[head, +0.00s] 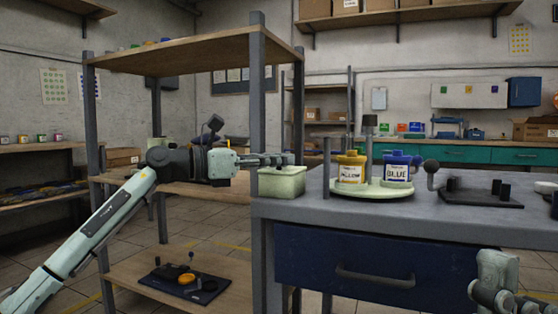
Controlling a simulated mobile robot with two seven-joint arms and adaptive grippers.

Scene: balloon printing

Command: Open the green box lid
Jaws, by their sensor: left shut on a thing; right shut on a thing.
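The pale green box (281,184) stands at the left corner of the grey workbench. Its lid (268,170) appears to rest on it, level; I cannot see a clear gap between them. My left gripper (287,159) reaches in from the left just above the box and is shut at the top of the lid, hiding the part it holds. My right gripper (515,299) is at the bottom right, cut by the picture's edge. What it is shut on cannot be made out.
Right of the box, a round pale green tray (372,194) holds a yellow jar (350,170) and a blue jar (397,169). A dark stand (470,193) is farther right. A wooden shelf unit (200,50) surrounds the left arm's side, with a post close by.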

